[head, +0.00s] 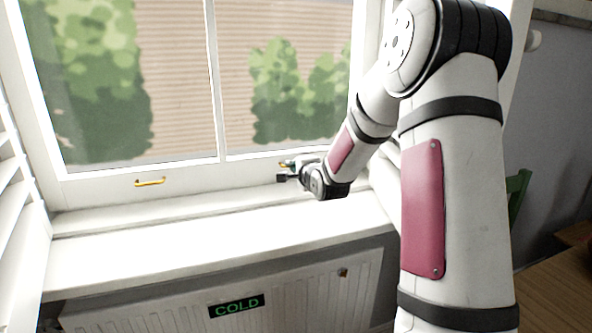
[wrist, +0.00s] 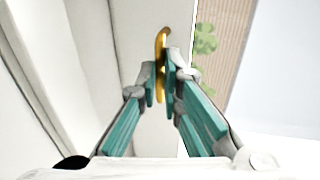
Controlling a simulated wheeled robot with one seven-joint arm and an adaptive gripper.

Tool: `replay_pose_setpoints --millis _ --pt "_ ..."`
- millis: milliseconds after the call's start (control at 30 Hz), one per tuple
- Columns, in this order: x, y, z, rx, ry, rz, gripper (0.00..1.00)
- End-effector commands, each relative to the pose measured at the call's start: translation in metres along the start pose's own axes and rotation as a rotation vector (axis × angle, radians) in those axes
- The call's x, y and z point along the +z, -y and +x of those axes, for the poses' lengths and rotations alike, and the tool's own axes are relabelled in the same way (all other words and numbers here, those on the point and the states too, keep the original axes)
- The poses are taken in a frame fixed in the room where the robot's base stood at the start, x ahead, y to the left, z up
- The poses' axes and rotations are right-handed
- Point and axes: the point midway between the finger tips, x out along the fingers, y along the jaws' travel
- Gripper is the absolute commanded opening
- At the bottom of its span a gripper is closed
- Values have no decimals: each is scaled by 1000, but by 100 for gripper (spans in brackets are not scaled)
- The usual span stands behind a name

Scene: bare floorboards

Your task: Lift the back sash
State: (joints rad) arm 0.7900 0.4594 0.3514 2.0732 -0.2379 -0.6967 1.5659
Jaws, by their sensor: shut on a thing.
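The white window sash (head: 104,188) fills the upper left of the head view, with two panes and a bottom rail just above the sill. A brass handle (head: 150,182) is on the left of its bottom rail, and nothing touches it. My gripper (head: 285,172) is at the right end of the same rail. In the wrist view my gripper (wrist: 161,82) is shut on a second brass handle (wrist: 162,40), whose end shows beyond the teal fingers. The rest of that handle is partly hidden between the fingers.
A white sill (head: 140,255) runs below the sash, clear on top. Under it is a radiator (head: 180,305) with a green "COLD" sign (head: 237,306). White louvred shutters (head: 14,200) stand at the left. A green chair (head: 517,192) and a wooden table (head: 555,275) are at the right.

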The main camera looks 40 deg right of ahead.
Motion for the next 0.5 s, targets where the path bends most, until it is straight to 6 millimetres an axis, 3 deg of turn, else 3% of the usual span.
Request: replay_pose_setpoints --millis 33,500 --pt "0 22 -4 -21 -1 -3 0" --pt "1 92 -20 -25 0 -4 0"
